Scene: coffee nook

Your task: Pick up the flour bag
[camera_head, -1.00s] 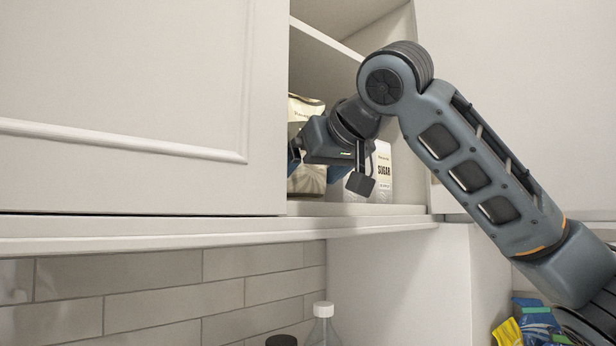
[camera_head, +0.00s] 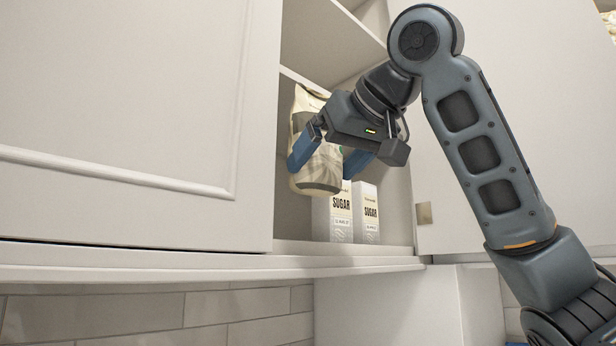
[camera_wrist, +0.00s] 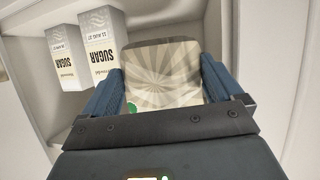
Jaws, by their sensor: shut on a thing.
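The flour bag (camera_head: 319,172) is cream-coloured with a sunburst pattern. My gripper (camera_head: 325,155) is shut on it, with one blue finger on each side. In the head view the bag hangs slightly tilted above the cabinet floor, at the cabinet opening. In the wrist view the bag (camera_wrist: 165,75) fills the space between the two blue fingers (camera_wrist: 163,92). Part of the bag is hidden behind my gripper.
Two white sugar boxes (camera_head: 340,215) (camera_head: 366,212) stand on the cabinet floor (camera_head: 300,246), right of and below the bag. A closed-looking cabinet door (camera_head: 130,110) covers the left. A shelf (camera_head: 340,35) lies above. A tiled wall (camera_head: 150,322) is below.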

